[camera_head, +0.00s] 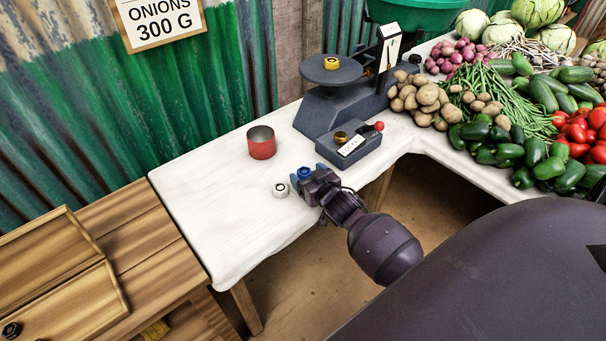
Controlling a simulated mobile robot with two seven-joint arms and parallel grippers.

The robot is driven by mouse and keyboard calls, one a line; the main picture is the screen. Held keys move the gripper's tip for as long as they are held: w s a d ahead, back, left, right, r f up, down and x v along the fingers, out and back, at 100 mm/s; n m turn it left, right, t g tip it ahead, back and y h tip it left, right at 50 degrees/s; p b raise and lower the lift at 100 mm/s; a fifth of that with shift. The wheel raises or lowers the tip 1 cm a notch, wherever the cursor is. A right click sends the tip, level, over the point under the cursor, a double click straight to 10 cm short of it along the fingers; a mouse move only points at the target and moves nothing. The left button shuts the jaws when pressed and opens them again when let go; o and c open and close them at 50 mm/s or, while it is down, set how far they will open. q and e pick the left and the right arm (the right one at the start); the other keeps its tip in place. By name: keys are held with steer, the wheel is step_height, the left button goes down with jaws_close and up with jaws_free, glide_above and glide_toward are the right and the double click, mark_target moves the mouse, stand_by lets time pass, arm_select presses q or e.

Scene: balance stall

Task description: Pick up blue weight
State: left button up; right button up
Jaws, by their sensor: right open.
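The small blue weight (304,171) is on the white cloth-covered table, right at the tips of my right gripper (304,181). My right gripper is open and its fingers reach to the blue weight, partly hiding its lower side. Whether the fingers touch it, I cannot tell. My left gripper is not in view.
A silver weight (281,190) stands close to the left of my right gripper. A red can (261,143) is behind it. The dark balance (343,104) holds a yellow weight (331,62) on its pan. Vegetables (540,150) fill the right. The table's left part (205,190) is clear.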

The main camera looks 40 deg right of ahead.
mark_target(307, 174)
steer(key=shift+w, duration=0.3)
steer(key=c, duration=1.1)
steer(key=shift+r, duration=0.55)
steer(key=shift+c, duration=0.9)
step_height(307, 174, up, 5)
steer(key=shift+d+r+p, duration=0.1)
steer(key=shift+r+p, duration=0.05)
steer(key=shift+p, duration=0.85)
step_height(307, 174, up, 12)
steer(key=p, duration=0.3)
steer(key=shift+r, duration=0.15)
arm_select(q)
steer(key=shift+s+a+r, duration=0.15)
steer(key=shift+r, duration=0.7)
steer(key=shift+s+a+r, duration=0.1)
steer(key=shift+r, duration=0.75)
arm_select(e)
steer(key=shift+r, duration=0.7)
